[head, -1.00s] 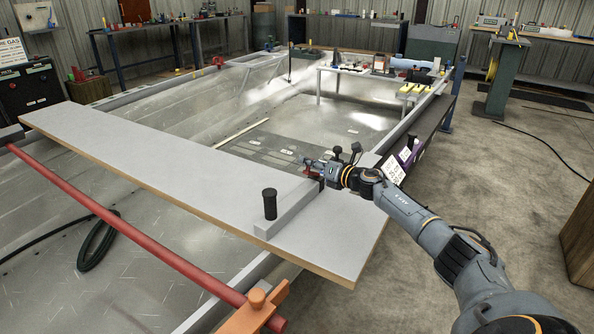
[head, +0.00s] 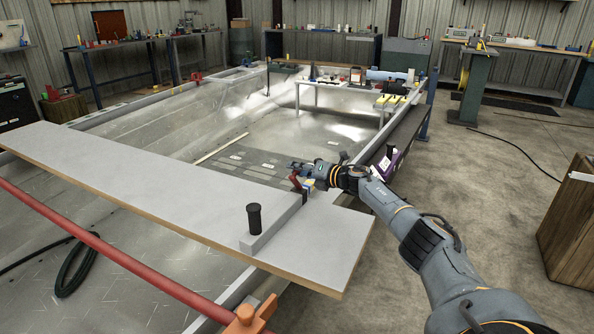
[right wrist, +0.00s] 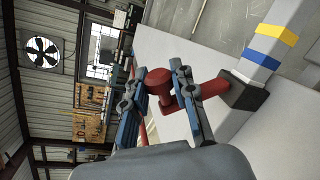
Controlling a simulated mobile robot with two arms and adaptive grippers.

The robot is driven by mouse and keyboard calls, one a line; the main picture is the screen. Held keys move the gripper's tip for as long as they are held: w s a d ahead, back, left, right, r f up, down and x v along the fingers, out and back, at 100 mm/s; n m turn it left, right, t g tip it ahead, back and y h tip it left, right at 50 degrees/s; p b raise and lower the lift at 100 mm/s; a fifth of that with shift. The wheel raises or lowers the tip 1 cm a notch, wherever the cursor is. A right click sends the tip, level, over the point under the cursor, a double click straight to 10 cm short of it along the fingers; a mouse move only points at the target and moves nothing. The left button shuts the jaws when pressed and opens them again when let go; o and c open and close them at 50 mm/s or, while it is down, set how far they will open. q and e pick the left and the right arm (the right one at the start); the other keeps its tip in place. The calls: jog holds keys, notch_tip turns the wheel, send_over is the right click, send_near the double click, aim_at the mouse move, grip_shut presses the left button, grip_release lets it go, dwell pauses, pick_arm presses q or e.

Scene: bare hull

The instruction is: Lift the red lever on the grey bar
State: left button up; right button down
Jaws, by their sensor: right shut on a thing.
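The grey bar (head: 275,229) lies on the pale board, with an upright black knob (head: 254,218) at its near end. The red lever (head: 297,182) is at the bar's far end and is mostly covered by my right gripper (head: 299,172) in the head view. In the right wrist view, the red lever (right wrist: 208,88) runs out from a black mount (right wrist: 244,92) on the bar (right wrist: 254,68). Its red knob end lies between the two blue-grey fingers of my right gripper (right wrist: 165,85), which is shut on the lever. My left gripper is not in view.
The pale board (head: 160,195) spans the open metal hull (head: 170,140). A red pipe (head: 110,252) with an orange clamp (head: 245,318) runs along the near left. A white table (head: 340,87) stands farther back. The floor on the right is mostly clear.

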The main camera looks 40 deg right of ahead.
jog(key=c, duration=1.1)
grip_release()
jog(key=shift+o, duration=0.2)
jog(key=shift+s+d, duration=0.1)
jog(key=shift+s, duration=0.05)
jog(key=v, duration=1.1)
jog(key=shift+s, duration=0.35)
jog(key=shift+r, duration=0.15)
